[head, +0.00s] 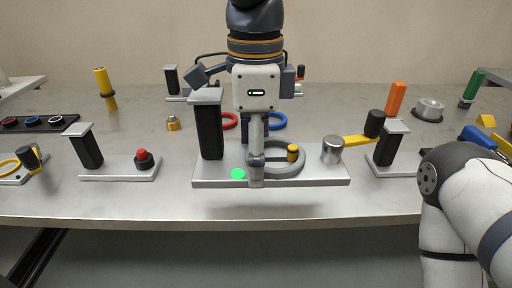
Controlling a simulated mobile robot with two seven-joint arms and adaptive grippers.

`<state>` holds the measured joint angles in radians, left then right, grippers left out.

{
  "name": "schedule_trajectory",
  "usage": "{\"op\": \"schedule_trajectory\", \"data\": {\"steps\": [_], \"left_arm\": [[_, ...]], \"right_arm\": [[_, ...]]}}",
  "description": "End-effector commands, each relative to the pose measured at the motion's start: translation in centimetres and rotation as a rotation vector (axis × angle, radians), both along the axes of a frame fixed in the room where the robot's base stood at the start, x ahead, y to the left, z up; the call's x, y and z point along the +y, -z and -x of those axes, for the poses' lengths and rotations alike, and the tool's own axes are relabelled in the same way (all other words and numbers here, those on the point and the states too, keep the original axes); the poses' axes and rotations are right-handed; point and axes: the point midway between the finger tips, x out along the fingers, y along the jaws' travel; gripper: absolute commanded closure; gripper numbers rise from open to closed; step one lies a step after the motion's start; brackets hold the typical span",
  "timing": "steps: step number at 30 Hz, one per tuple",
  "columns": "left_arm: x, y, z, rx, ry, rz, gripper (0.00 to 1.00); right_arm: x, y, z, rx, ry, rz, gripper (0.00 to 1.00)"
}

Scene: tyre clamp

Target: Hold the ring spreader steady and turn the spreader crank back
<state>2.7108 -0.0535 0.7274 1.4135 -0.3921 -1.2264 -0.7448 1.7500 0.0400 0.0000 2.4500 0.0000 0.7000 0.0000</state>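The ring spreader (220,181) is a grey base plate at the front middle of the bench. It has a black post with a grey cap (210,130) on its left, a grey ring (296,165) with a yellow-topped peg, and a silver cylinder (332,151) on its right. The spreader crank (357,139) is a yellow bar with an upright black knob, running right from the cylinder. My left gripper (256,180) points down at the ring's left side and hides part of it. Its fingers overlap edge-on; opening and contact are unclear. My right gripper is out of view.
A red-button fixture (120,168) stands to the left. Another black post (390,145) stands close to the crank knob on the right. A green disc (238,174) shows on the plate. Red (230,121) and blue (277,121) rings lie behind. My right arm covers the bench's right front.

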Motion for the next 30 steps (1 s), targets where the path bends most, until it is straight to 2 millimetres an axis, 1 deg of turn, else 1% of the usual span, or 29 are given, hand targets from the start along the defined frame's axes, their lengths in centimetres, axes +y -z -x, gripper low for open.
{"op": "schedule_trajectory", "data": {"steps": [1,3,24,27,30], "left_arm": [[0.0,0.6,-0.5,0.004,0.000,0.001,0.84],[0.0,1.2,-1.2,0.003,0.000,0.001,0.84],[0.3,6.5,-7.5,0.004,0.000,0.001,0.84],[0.3,6.9,-8.2,0.002,0.000,0.002,0.84],[0.4,7.0,-8.6,-0.001,0.000,0.001,0.84]], "right_arm": [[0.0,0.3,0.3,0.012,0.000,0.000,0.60],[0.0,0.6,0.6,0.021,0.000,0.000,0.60],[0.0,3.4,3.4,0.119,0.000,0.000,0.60],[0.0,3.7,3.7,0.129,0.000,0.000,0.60],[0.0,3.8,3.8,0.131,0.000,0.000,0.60]]}}
